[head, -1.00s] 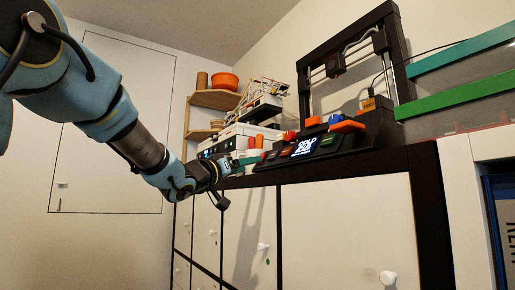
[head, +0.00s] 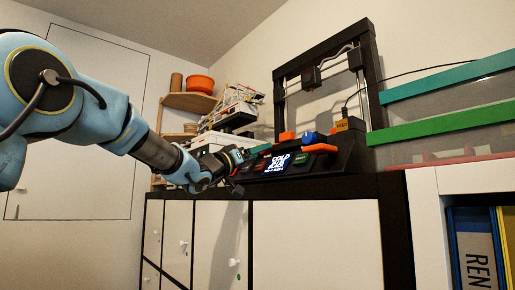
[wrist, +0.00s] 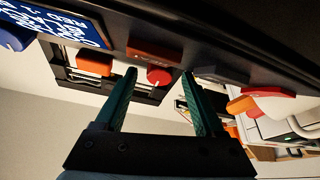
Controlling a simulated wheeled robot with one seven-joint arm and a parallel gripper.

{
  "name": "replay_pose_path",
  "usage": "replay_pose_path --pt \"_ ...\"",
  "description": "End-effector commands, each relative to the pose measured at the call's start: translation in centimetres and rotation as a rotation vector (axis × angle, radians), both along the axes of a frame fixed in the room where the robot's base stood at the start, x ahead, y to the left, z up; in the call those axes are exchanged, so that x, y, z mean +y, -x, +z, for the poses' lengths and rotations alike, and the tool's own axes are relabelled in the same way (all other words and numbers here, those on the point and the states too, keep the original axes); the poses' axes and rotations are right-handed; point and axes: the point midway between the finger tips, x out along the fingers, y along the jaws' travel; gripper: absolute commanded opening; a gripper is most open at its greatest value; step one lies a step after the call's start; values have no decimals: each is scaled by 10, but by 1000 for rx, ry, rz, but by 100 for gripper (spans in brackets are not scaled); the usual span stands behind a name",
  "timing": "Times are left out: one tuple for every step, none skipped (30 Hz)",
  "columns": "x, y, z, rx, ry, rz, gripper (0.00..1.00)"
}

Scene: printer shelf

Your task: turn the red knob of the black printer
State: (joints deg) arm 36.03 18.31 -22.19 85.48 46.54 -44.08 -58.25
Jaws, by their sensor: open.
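The black printer (head: 330,163) stands on the cabinet top, with a lit screen (head: 277,163) on its sloped front panel. In the wrist view the red knob (wrist: 158,76) shows as a round cap with a light mark. It appears between my gripper's two teal fingers (wrist: 160,72), beyond them. The fingers are open and empty, and I see no contact with the knob. In the head view my gripper (head: 254,152) is at the left end of the printer's panel, partly hidden by my wrist. I cannot clearly make out the knob there.
A red block (wrist: 153,54) sits on the panel beside the knob, and an orange block (wrist: 94,64) and a blue knob (wrist: 14,34) lie to its left. White machines (head: 215,140) stand left, behind my gripper.

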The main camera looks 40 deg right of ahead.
Motion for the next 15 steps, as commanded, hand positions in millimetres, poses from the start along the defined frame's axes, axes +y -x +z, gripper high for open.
replay_pose_path --pt "-2 0 1 0 0 -1 71" --pt "-2 0 1 0 1 -1 71" --pt "-2 0 1 -1 1 0 71" --pt "-2 0 1 -1 1 0 71" --pt "-2 0 1 -1 1 0 71" --pt "-2 0 1 -1 1 1 71" --pt "-2 0 1 -1 1 1 71" --pt "-2 0 1 -1 1 1 71" --pt "-2 0 1 -1 1 1 70" --pt "-2 0 1 -1 1 1 66" --pt "-2 0 1 -1 1 1 63" --pt "-2 0 1 -1 1 1 59" --pt "-2 0 1 -1 1 1 55" --pt "-2 0 1 -1 1 1 52" --pt "-2 0 1 -1 0 0 47"
